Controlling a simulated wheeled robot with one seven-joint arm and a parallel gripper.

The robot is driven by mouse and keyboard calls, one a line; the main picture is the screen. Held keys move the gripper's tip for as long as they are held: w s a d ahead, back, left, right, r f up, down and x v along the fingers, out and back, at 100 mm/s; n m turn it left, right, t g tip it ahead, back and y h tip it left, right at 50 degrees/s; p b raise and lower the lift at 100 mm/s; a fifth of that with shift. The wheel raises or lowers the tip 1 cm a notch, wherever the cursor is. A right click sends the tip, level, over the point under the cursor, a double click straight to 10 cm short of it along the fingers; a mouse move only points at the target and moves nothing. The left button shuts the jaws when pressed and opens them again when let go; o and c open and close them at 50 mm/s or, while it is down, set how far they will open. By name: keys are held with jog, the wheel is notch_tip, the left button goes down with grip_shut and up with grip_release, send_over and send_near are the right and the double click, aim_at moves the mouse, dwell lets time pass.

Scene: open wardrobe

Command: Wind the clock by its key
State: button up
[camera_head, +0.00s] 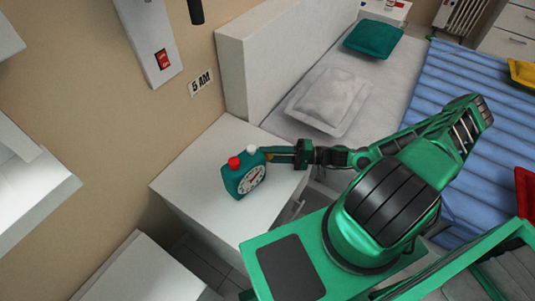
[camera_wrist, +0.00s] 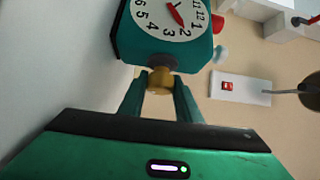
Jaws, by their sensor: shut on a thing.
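The teal clock (camera_head: 239,179) stands upright on the white nightstand, with a red knob and a white knob on top and a white dial with a red hand. In the wrist view the clock (camera_wrist: 133,40) shows sideways, its dial partly cut off by the upper edge. A brass-coloured key (camera_wrist: 160,80) sticks out of the clock's side that faces my gripper. My gripper (camera_wrist: 161,92) is shut on this key, with one finger on each side of it. In the head view my gripper (camera_head: 276,153) reaches the clock from the right; the key is hardly visible there.
The nightstand (camera_head: 190,180) has free room left of and in front of the clock. The bed's headboard (camera_head: 270,80) rises behind it, with a white pillow (camera_head: 328,97) to the right.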

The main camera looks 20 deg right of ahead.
jog(key=m+g+h, duration=0.1)
jog(key=m+h, duration=0.1)
jog(key=m, duration=0.1)
jog(key=shift+g+h, duration=0.4)
jog(key=m+g+h, duration=0.2)
jog(key=shift+g, duration=0.3)
jog(key=m+g+h, duration=0.2)
jog(key=g, duration=0.1)
jog(key=shift+w, duration=0.1)
jog(key=m+g+h, duration=0.1)
jog(key=m+g, duration=0.1)
jog(key=g, duration=0.1)
jog(key=shift+h, duration=0.3)
jog(key=m+g+h, duration=0.1)
jog(key=m+g, duration=0.1)
jog(key=g, duration=0.1)
jog(key=shift+a+g, duration=0.1)
jog(key=shift+g, duration=0.2)
jog(key=m+g, duration=0.2)
jog(key=g, duration=0.1)
jog(key=shift+f+h, duration=0.1)
jog(key=shift+h, duration=0.2)
jog(key=m+g, duration=0.2)
jog(key=g, duration=0.1)
jog(key=shift+g, duration=0.4)
jog(key=m+g, duration=0.2)
jog(key=m, duration=0.1)
jog(key=shift+g, duration=0.3)
